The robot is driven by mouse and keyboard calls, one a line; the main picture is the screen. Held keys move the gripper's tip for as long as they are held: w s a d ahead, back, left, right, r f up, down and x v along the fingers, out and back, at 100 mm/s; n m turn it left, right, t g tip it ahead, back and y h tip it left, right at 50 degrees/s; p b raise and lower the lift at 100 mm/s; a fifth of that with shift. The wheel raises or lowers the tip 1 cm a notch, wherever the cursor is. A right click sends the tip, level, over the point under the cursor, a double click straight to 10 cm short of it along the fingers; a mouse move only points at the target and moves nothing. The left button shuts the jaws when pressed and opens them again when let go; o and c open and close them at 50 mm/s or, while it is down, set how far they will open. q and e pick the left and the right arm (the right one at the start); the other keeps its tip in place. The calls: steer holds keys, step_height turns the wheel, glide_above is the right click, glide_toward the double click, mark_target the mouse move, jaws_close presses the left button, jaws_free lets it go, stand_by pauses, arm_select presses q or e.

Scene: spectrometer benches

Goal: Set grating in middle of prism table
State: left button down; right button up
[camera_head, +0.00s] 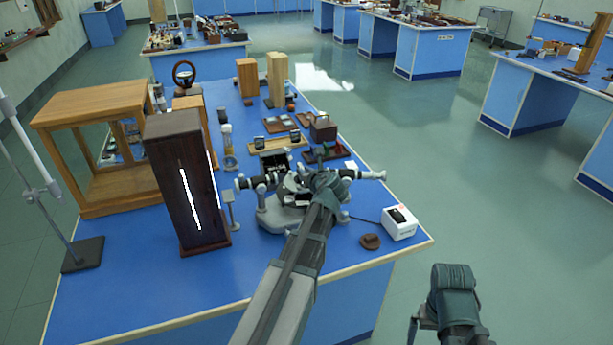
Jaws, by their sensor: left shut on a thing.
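A tall dark lamp housing (182,185) with a bright slit stands left of the spectrometer. A wooden case (100,110) is behind it. A white box (399,224) and a brown disc (370,241) lie to the right. The bench front (150,290) is clear.

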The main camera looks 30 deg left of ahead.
arm_select(q)
steer(key=shift+a, duration=0.1)
steer(key=shift+f, duration=0.15)
steer(key=c, duration=0.8)
jaws_free()
steer(key=shift+c, duration=0.2)
steer(key=shift+s+r, duration=0.15)
steer(key=shift+r, duration=0.25)
steer(key=p+v, duration=0.4)
steer(key=v, duration=0.8)
steer(key=shift+p, duration=0.35)
steer(key=shift+f, duration=0.2)
